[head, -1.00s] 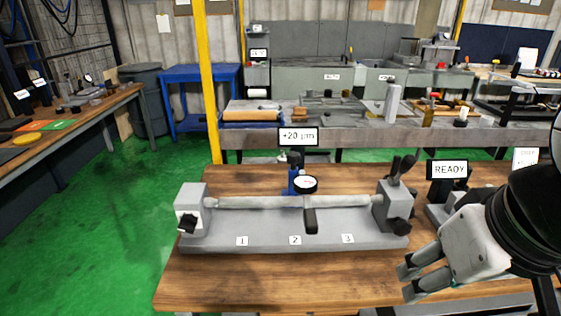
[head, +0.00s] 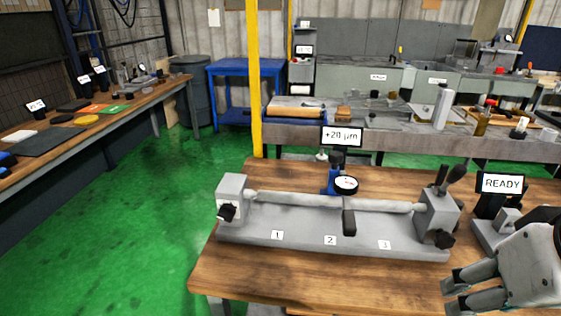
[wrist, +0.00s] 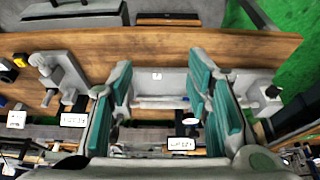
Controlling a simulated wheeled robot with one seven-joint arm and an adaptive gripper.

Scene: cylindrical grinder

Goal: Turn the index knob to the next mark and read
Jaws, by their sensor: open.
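A grey bench fixture (head: 300,235) with marks 1, 2 and 3 stands on the wooden table. A black knob (head: 228,212) sits on its left end block, with a pale plate behind it. Another black knob (head: 445,240) is on the right end block; I cannot tell for sure which is the index knob. A pale shaft (head: 300,200) spans the blocks. A dial gauge (head: 346,185) stands at the shaft, and a display (head: 341,136) reads +20 µm. My gripper (head: 456,293) is open and empty, right of the fixture. The wrist view shows its teal-padded fingers (wrist: 163,85) apart over the fixture.
A READY display (head: 502,183) stands on a grey device at the right. A yellow post (head: 254,80) rises behind the table. A side bench (head: 95,110) with small items is at the left. The green floor (head: 130,220) between is clear.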

